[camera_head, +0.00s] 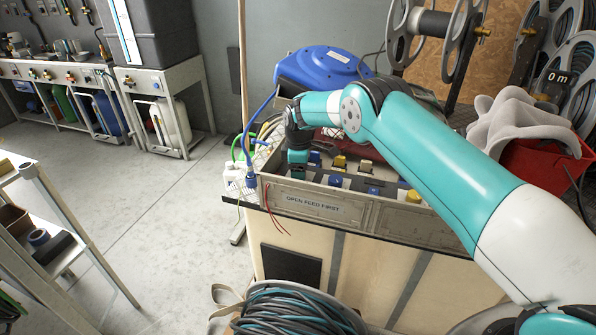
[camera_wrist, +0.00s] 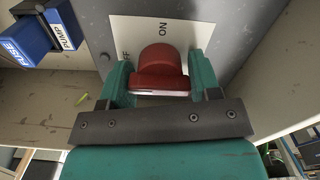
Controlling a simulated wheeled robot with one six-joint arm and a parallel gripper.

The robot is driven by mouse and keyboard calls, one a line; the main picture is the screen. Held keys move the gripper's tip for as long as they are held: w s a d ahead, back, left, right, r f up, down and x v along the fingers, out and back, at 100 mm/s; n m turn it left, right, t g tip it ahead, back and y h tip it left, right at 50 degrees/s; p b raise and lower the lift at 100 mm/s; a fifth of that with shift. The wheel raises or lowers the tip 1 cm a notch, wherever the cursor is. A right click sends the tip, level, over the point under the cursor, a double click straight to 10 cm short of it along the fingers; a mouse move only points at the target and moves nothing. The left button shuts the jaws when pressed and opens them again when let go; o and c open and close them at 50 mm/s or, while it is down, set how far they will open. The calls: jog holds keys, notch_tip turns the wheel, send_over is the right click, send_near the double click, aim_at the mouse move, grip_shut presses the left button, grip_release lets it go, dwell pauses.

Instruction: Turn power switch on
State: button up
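The power switch (camera_wrist: 162,68) is a red knob on a light plate (camera_wrist: 125,30) in the wrist view. The plate carries the word ON above the knob and a partly covered OFF to its left. My gripper (camera_wrist: 160,85) has one teal finger on each side of the knob, very close to it. I cannot tell whether both fingers press on it. In the head view my gripper (camera_head: 298,160) reaches down into the left end of the grey box (camera_head: 345,215) marked OPEN FEED FIRST. The red knob is hidden there.
A blue block (camera_wrist: 25,40) labelled FUSE and PUMP sits left of the knob in the wrist view. The box's side walls (camera_wrist: 262,95) stand close around. A blue hose reel (camera_head: 325,68) is behind the box, and cables (camera_head: 258,140) hang at its left.

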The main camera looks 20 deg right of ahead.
jog(key=shift+m, duration=0.3)
jog(key=m+b, duration=0.2)
jog(key=m, duration=0.1)
jog(key=shift+w+m, duration=0.1)
jog(key=shift+m, duration=0.3)
jog(key=m+b, duration=0.1)
jog(key=m, duration=0.3)
jog(key=shift+m, duration=0.3)
jog(key=m, duration=0.4)
jog(key=shift+r+b, duration=0.1)
jog(key=shift+b, duration=0.2)
jog(key=m, duration=0.4)
jog(key=shift+d+m, duration=0.1)
jog(key=shift+m, duration=0.5)
jog(key=o, duration=0.7)
